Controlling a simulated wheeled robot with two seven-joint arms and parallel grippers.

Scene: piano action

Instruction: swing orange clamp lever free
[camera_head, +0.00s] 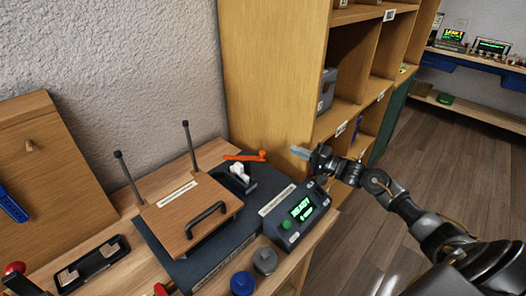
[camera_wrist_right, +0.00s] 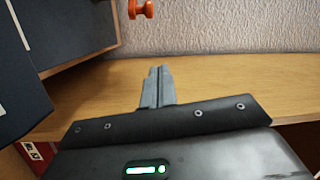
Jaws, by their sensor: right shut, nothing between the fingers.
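The orange clamp lever (camera_head: 245,156) lies roughly level at the back of the dark fixture, behind the white and black clamp mount (camera_head: 236,178). In the right wrist view an orange end of it (camera_wrist_right: 141,9) shows at the top edge, beyond my fingertips. My right gripper (camera_head: 300,152) is to the right of the lever, apart from it, with its fingers pointing left. In the right wrist view the fingers (camera_wrist_right: 157,88) are together and hold nothing. My left gripper is not in view.
The dark fixture base (camera_head: 262,187) carries a wooden lid (camera_head: 185,215) with a black handle and two upright rods. A control box (camera_head: 300,212) reading READY stands at its right. Blue and grey knobs (camera_head: 242,284) are in front. A wooden shelf unit (camera_head: 270,70) rises behind.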

